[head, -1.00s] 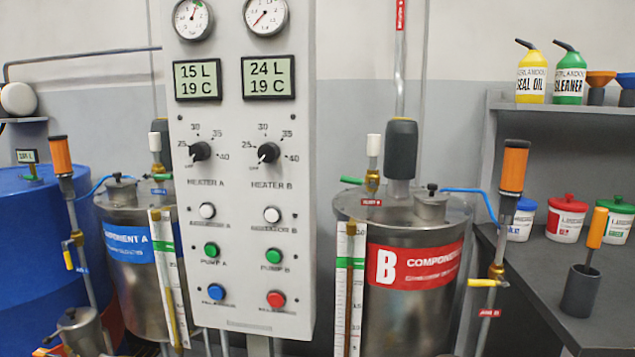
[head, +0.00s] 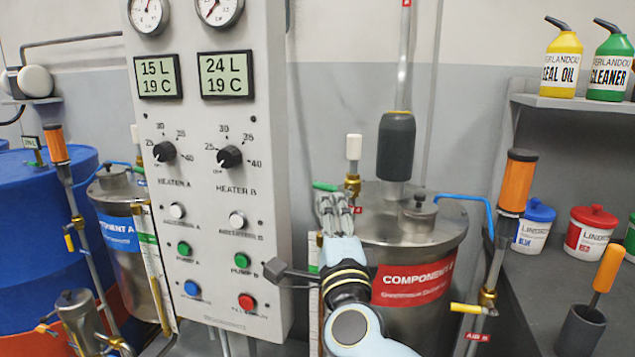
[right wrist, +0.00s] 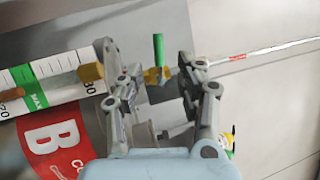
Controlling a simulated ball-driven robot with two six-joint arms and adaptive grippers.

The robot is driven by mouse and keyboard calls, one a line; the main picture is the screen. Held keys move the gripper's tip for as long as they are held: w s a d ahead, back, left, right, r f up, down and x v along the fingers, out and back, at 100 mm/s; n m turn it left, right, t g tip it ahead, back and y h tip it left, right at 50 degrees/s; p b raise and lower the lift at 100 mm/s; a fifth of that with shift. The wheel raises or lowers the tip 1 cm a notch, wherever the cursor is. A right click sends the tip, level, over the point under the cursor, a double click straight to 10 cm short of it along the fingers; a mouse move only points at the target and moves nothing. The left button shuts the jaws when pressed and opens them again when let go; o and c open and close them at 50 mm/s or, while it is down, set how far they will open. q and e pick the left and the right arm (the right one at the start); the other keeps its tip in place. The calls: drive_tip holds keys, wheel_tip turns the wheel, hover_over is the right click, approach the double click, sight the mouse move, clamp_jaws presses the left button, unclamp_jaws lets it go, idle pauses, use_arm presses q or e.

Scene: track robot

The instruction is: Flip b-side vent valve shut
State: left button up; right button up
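The B-side vent valve is a small brass valve (head: 352,186) with a white cap, on the lid of the Component B tank (head: 415,228). Its green lever (head: 325,187) sticks out level to the left in the head view. My right gripper (head: 337,200) is in front of the valve and overlaps its lower part. In the right wrist view my right gripper (right wrist: 147,62) is open, with the green lever (right wrist: 158,48) and brass body (right wrist: 153,76) showing between its fingers. I cannot tell whether a finger touches the lever. My left gripper is out of view.
The control panel (head: 205,215) stands close on the left of my right arm. A dark grey cylinder (head: 396,146) stands on the tank lid beside the valve. The level gauge (right wrist: 50,75) is near the gripper. A blue hose (head: 468,197) and orange-handled pipe (head: 515,182) stand right.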

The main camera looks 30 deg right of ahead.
sight(325, 189)
drive_tip(key=p+x, duration=0.1)
drive_tip(key=x, duration=0.7)
drive_tip(key=shift+w+d, duration=0.25)
drive_tip(key=shift+d, duration=0.05)
clamp_jaws()
